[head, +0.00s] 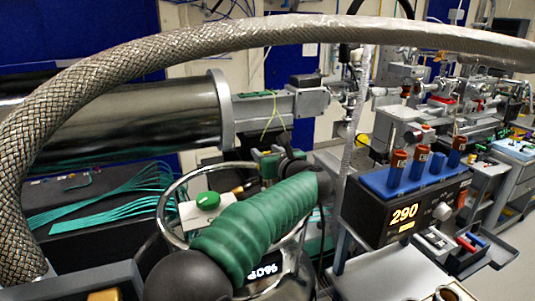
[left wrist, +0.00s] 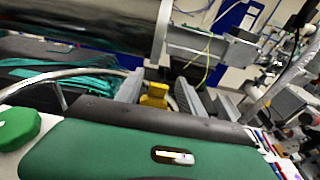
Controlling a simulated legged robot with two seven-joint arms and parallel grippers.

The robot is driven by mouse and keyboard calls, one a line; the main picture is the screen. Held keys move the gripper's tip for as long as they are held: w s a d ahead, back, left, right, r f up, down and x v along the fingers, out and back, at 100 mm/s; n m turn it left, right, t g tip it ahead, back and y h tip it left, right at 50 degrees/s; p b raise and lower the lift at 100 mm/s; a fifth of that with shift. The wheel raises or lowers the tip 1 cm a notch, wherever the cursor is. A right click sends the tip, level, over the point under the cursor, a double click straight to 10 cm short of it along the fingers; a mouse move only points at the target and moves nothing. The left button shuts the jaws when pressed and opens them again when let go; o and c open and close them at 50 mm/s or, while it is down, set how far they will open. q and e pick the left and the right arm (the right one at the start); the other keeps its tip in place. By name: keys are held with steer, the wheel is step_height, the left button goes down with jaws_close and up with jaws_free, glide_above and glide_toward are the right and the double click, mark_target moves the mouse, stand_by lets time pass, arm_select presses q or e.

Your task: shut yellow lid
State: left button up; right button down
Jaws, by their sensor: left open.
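A small yellow piece (left wrist: 155,95) shows between the fingers of my left gripper (left wrist: 160,84) in the left wrist view. I cannot tell whether it is the yellow lid, or whether it touches the fingers. The two grey fingers are spread apart. In the head view my green left arm (head: 255,225) crosses the lower middle, and the fingertips are not clear there. A yellow-orange patch (head: 103,295) is cut off at the bottom left edge of the head view; I cannot tell what it belongs to. My right gripper is not in view.
A braided hose (head: 200,48) arches across the head view. A large metal cylinder (head: 130,120) lies behind. A green knob (head: 207,200) on a white box stands left of my arm. A controller reading 290 (head: 404,215), with red-capped vials on top, stands at right. Open floor shows at far right.

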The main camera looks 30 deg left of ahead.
arm_select(q)
steer(key=b+v, duration=0.2)
steer(key=v, duration=1.4)
steer(key=shift+d, duration=0.4)
steer(key=shift+s, duration=0.1)
